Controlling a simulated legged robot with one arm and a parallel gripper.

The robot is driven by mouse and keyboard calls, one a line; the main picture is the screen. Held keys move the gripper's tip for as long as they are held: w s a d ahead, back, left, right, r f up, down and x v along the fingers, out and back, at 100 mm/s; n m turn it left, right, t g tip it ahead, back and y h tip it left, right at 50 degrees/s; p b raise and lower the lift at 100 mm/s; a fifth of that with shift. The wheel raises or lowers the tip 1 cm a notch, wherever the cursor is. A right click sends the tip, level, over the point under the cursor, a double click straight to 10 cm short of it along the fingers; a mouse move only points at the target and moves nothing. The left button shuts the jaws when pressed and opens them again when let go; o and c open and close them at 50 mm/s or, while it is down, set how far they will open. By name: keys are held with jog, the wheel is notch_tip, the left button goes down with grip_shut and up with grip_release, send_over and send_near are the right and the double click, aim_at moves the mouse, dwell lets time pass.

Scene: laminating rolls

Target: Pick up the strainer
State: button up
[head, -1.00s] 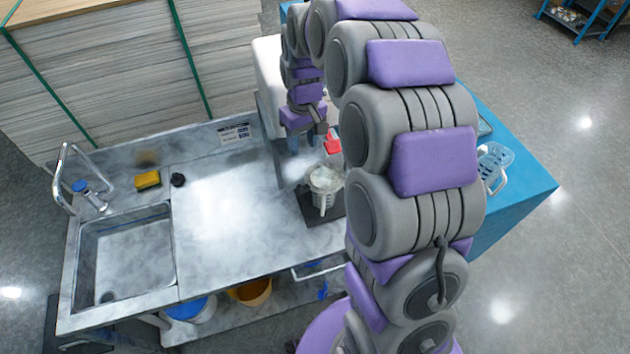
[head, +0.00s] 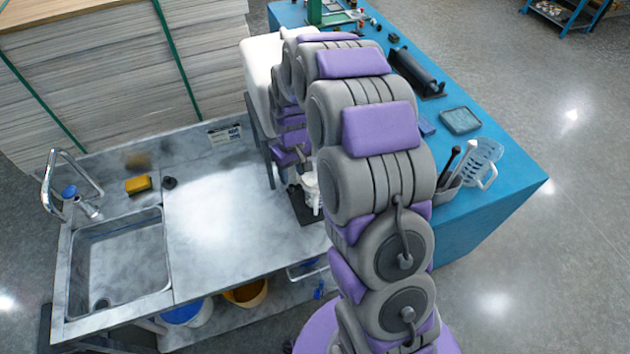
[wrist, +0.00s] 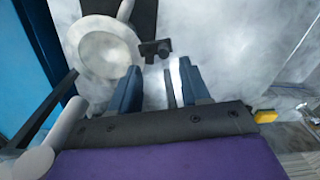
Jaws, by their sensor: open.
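A whitish round vessel (wrist: 100,45) with a wide rim and a pale inside lies at the upper left of the wrist view. A short handle-like part points up from it. In the head view the white vessel (head: 311,190) stands on a dark pad, mostly hidden by my arm. I cannot tell whether a strainer sits in it. A light blue perforated piece with a handle (head: 481,163) lies on the blue table; it may be a strainer. My gripper (wrist: 162,80) is open and empty, to the right of the round vessel; in the head view it is hidden.
The steel counter (head: 215,225) is mostly clear, with a sink (head: 118,262) and a yellow sponge (head: 138,184) at left. A dark roller (head: 416,72), a tray (head: 460,120) and a grey holder (head: 446,188) stand on the blue table (head: 505,200). Stacked sheets (head: 110,70) rise behind.

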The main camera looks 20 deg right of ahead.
aim_at(291, 185)
jog(key=f, duration=0.5)
jog(key=shift+s+a+f, duration=0.1)
jog(key=shift+s+a, duration=0.15)
jog(key=shift+a, duration=0.1)
grip_shut()
dwell(0.3)
